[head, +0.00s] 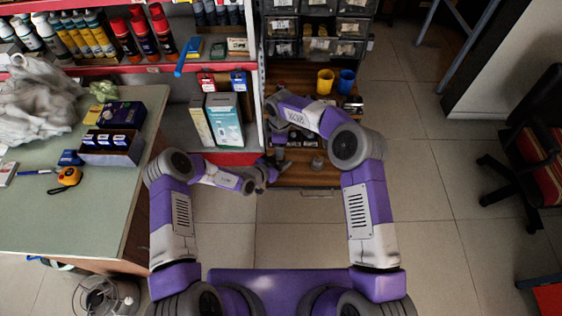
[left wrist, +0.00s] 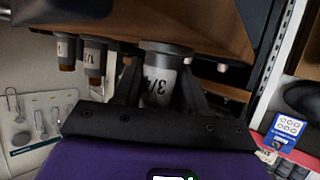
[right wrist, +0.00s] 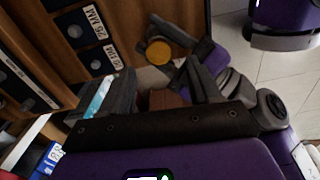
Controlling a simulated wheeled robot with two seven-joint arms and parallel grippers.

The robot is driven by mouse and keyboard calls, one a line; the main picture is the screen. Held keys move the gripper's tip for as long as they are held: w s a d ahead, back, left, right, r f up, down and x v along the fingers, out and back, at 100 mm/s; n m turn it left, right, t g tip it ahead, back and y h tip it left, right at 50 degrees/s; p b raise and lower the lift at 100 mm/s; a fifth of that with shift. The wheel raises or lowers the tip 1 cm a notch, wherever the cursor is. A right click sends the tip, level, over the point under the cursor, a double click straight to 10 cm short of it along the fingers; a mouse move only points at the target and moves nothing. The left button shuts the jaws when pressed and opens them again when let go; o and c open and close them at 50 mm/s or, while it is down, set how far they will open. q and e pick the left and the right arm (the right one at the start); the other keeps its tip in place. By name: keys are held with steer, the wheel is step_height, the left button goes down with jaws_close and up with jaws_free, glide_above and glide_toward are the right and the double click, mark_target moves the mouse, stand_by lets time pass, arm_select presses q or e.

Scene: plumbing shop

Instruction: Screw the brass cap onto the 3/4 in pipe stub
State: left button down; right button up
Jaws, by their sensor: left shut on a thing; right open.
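The 3/4 pipe stub (left wrist: 160,85) hangs from a grey flange under a wooden board in the left wrist view, with its label on its side. My left gripper (head: 268,172) has its fingers either side of the stub's lower part. In the right wrist view the left gripper's dark fingers are closed around the brass cap (right wrist: 158,52), seen as a round golden face. The left wrist view hides the cap, so I cannot tell how far it sits on the stub. My right gripper (right wrist: 155,88) is open and empty, a little way from the cap.
Smaller labelled stubs (left wrist: 93,58) hang beside the 3/4 one. A yellow cup (head: 325,82) and a blue cup (head: 345,82) stand on the wooden bench.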

mark_target(278, 163)
steer(key=o, duration=0.6)
steer(key=shift+d, duration=0.1)
steer(key=shift+c, duration=0.2)
step_height(278, 163, up, 12)
arm_select(q)
steer(key=c, duration=0.5)
jaws_free()
steer(key=p+v, duration=0.2)
steer(key=v, duration=0.4)
steer(key=shift+s+a+r, duration=0.15)
steer(key=shift+a+r, duration=0.1)
steer(key=shift+s+a+r, duration=0.1)
steer(key=shift+s+a, duration=0.15)
steer(key=shift+s, duration=0.15)
arm_select(e)
step_height(278, 163, up, 2)
steer(key=shift+r, duration=0.2)
